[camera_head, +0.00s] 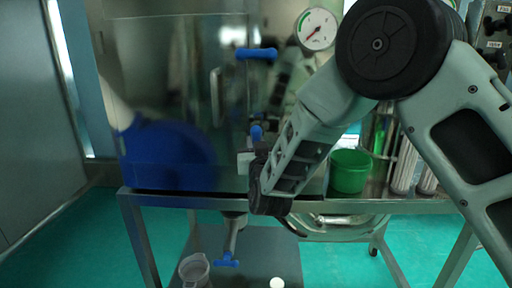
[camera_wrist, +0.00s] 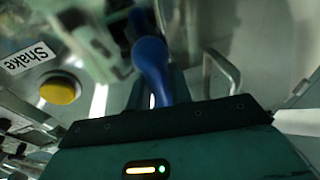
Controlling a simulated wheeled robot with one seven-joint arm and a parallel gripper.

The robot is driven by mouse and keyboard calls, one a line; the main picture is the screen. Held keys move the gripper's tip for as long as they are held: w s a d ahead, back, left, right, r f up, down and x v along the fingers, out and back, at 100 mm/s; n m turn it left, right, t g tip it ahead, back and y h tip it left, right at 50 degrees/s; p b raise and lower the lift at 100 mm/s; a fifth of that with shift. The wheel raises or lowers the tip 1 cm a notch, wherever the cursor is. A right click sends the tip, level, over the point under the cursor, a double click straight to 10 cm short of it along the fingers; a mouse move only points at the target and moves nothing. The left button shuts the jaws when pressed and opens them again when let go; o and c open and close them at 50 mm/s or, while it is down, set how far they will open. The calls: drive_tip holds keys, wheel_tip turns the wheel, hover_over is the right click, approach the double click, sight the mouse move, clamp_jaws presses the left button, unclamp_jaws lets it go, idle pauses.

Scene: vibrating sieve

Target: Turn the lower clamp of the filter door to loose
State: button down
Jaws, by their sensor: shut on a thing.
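The filter door (camera_head: 190,75) is the shiny steel front of the machine in the head view, with an upright handle (camera_head: 216,98). The lower clamp (camera_head: 256,132) has a blue handle at the door's right edge, its end showing just above my gripper (camera_head: 257,162). In the wrist view this blue handle (camera_wrist: 152,60) rises upright from the dark edge of my gripper (camera_wrist: 158,108). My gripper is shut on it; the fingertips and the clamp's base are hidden. The upper clamp (camera_head: 256,54) is a blue handle lying crosswise higher on the same edge.
A pressure gauge (camera_head: 317,29) sits at upper right, beside my arm. A green bucket (camera_head: 350,172) stands on the steel table right of my gripper. A blue-handled valve (camera_head: 227,262) hangs below. The wrist view shows a yellow button (camera_wrist: 60,90) under a "Shake" label (camera_wrist: 29,57).

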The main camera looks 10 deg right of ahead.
drive_tip(key=c, duration=1.3)
unclamp_jaws()
drive_tip(key=s+f+b, duration=0.1)
drive_tip(key=s, duration=0.4)
drive_tip(key=s+f+b, duration=0.1)
drive_tip(key=s+b, duration=0.1)
drive_tip(key=s, duration=0.4)
drive_tip(key=s+b, duration=0.2)
drive_tip(key=s, duration=0.4)
drive_tip(key=shift+d+f, duration=0.25)
drive_tip(key=shift+f, duration=0.15)
